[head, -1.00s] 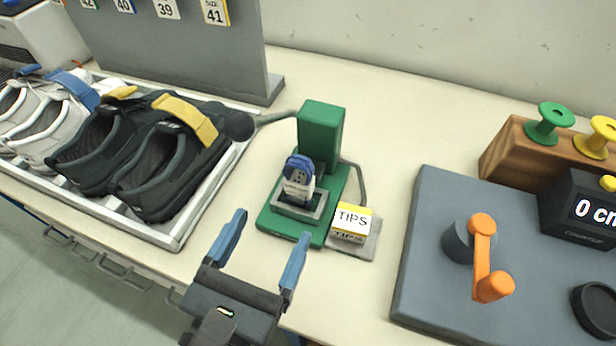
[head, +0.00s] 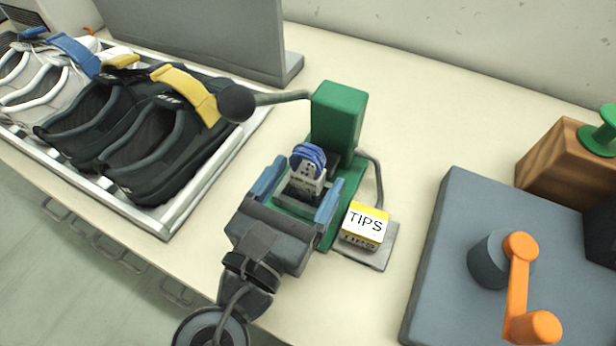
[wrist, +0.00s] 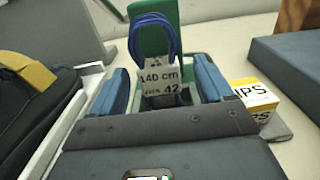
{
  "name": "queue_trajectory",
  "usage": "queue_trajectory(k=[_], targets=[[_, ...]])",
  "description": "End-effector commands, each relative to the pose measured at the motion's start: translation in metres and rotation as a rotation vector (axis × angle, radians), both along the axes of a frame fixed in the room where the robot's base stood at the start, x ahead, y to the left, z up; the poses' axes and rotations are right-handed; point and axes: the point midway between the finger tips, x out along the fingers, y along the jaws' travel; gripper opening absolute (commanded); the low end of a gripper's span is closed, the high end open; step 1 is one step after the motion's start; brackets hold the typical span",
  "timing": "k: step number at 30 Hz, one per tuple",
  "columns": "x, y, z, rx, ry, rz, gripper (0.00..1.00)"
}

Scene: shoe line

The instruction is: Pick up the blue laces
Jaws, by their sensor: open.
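The blue laces (head: 308,156) are a coiled bundle with a white printed label (head: 305,184), standing in the grey holder of a green press (head: 338,118). They also show in the wrist view (wrist: 152,38), where the label reads 140 cm and 42. My gripper (head: 298,190) is open, with its two blue fingers on either side of the label and holder. In the wrist view the laces and label appear between and beyond the fingers (wrist: 165,88). I cannot tell whether either finger touches them. The holder's lower part is partly hidden by my gripper.
A yellow and white TIPS box (head: 365,226) stands close to the right finger. The press lever with a dark ball (head: 237,103) reaches left. A tray (head: 190,190) of shoes is at left. A grey board with an orange crank (head: 517,285) is at right.

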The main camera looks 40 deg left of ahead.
Motion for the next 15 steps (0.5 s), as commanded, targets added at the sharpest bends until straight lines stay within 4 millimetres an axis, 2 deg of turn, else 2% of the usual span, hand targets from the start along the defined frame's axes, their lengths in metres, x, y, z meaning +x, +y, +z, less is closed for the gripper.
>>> queue_trajectory(k=[4, 12, 15], targets=[[0.014, 0.004, 0.0, 0.0, 0.0, 0.0, 0.8], [0.017, 0.004, 0.0, 0.001, 0.0, 0.0, 0.8], [0.017, 0.004, 0.0, 0.001, 0.0, 0.0, 0.7]])
